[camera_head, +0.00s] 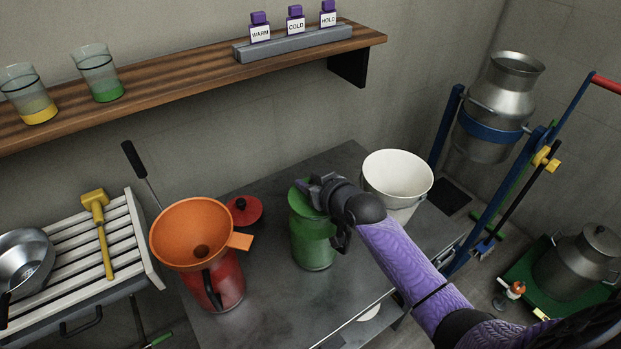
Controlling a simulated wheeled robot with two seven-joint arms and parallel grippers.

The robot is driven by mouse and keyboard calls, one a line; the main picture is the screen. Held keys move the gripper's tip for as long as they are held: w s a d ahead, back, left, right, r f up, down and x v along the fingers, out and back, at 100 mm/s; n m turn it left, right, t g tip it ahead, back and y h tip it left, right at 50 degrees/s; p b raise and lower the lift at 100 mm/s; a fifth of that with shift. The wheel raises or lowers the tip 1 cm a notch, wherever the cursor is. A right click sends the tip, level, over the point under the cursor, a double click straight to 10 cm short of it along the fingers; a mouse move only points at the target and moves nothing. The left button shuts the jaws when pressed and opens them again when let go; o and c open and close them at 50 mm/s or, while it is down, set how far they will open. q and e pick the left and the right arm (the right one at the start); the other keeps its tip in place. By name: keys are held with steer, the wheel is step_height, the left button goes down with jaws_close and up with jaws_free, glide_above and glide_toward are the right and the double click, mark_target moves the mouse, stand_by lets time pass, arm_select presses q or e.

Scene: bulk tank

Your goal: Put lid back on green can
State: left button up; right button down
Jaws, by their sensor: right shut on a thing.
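The green can (312,246) stands upright on the grey table, just right of the red can. My right gripper (318,190) is over the can's top, coming in from the right. It is shut on the green lid (298,203), which shows at the can's mouth. The gripper and wrist hide much of the lid, so I cannot tell whether it sits flat on the rim. My left gripper is not in view.
A red can (217,285) with an orange funnel (190,228) stands left. A red lid (245,210) lies behind it. A white bucket (397,180) stands right of the green can. A wooden shelf (200,75) runs along the wall. The grey table (270,305) is bare in front.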

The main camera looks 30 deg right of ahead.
steer(key=shift+c, duration=1.9)
jaws_free()
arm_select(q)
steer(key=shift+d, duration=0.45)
arm_select(e)
steer(key=shift+o, duration=0.5)
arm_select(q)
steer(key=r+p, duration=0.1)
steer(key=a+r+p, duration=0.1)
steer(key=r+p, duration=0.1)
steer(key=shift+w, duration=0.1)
arm_select(e)
steer(key=v, duration=1)
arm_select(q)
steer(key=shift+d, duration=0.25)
